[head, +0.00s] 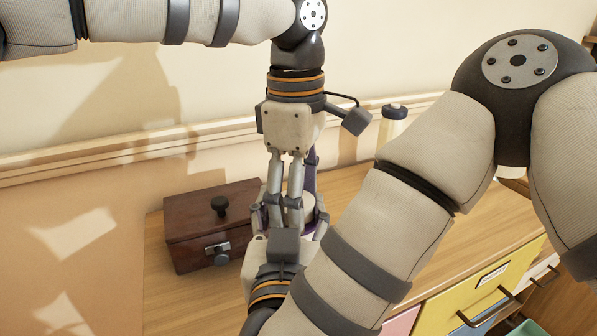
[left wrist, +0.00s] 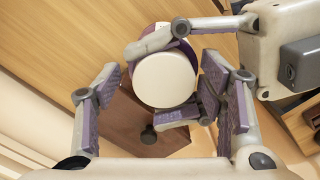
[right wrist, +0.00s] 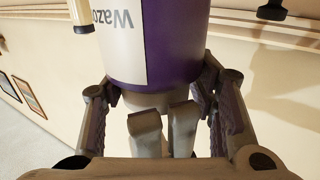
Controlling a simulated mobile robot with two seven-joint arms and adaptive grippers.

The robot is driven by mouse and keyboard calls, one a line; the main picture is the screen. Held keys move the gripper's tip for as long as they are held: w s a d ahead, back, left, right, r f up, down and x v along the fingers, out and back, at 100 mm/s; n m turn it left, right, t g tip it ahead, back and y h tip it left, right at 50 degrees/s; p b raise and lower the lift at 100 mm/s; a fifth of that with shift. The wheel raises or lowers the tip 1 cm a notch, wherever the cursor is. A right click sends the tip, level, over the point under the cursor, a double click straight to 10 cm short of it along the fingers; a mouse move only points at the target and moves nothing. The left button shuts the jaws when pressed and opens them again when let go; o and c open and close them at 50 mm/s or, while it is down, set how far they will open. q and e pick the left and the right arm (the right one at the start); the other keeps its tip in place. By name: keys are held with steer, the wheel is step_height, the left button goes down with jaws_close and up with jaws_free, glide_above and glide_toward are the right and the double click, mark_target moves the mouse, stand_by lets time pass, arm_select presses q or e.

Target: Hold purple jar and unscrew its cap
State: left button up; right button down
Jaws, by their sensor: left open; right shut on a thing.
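The purple jar (right wrist: 180,40) has a white label with upside-down lettering in the right wrist view. Its round off-white cap (left wrist: 164,79) faces my left wrist camera; it also shows partly in the head view (head: 307,206). The cap sits on the jar. My right gripper (head: 291,225) is shut around the jar from the side, just below the cap. My left gripper (left wrist: 162,92) points down from above, open, its fingers spread around the cap with gaps visible. In the head view, the fingers and my right arm hide most of the jar.
A dark wooden box (head: 198,236) with a black knob stands left of the jar on the wooden top (head: 420,253). A pale bottle (head: 392,126) stands behind my right arm. A yellow drawer (head: 480,297) is at the front right. The wall is close behind.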

arm_select(q)
steer(key=c, duration=1.2)
steer(key=n, duration=0.3)
steer(key=shift+w, duration=0.25)
steer(key=o, duration=1.3)
steer(key=shift+r, duration=0.1)
steer(key=shift+c, duration=0.2)
steer(key=shift+s, duration=0.1)
